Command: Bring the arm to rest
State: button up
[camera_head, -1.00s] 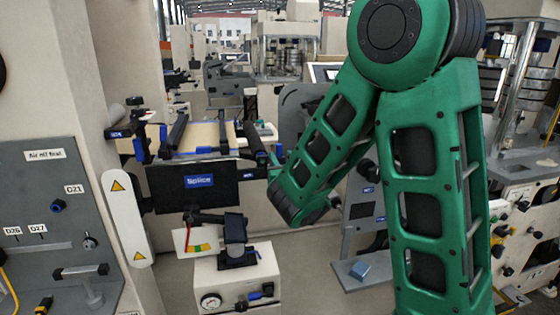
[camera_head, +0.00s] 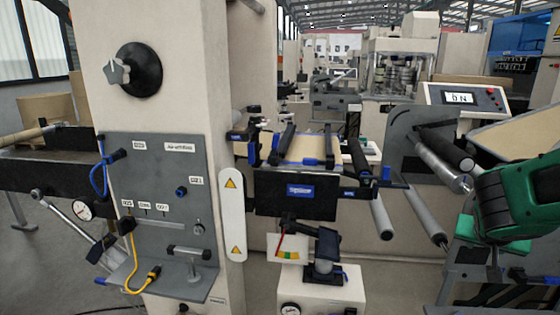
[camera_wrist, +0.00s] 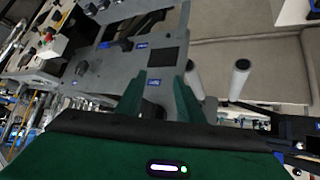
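My gripper (camera_wrist: 158,98) shows in the wrist view as two green fingers standing apart, with nothing between them. The fingers point toward a grey machine side plate (camera_wrist: 120,65). In the head view, part of my green arm (camera_head: 515,198) is at the right edge, in front of the machine with the rollers. I cannot make out the fingertips in that view.
Near the arm are a grey roller (camera_head: 440,160) and a control box with a lit display (camera_head: 462,98). A black panel (camera_head: 295,195) stands mid-view above a white cabinet (camera_head: 325,292). A grey board with a yellow cable (camera_head: 132,262) is at left.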

jog(key=s+a+f+g+y, duration=0.1)
jog(key=s+a+g+y, duration=0.2)
jog(key=s, duration=0.9)
jog(key=s+a+n+g+y, duration=0.1)
jog(key=s+a+g+y, duration=0.2)
jog(key=s, duration=0.8)
jog(key=shift+s+a+f+g+y, duration=0.3)
jog(key=shift+s+a+f+y, duration=0.1)
jog(key=shift+a, duration=0.8)
jog(key=shift+w+f, duration=0.2)
jog(key=shift+w, duration=0.45)
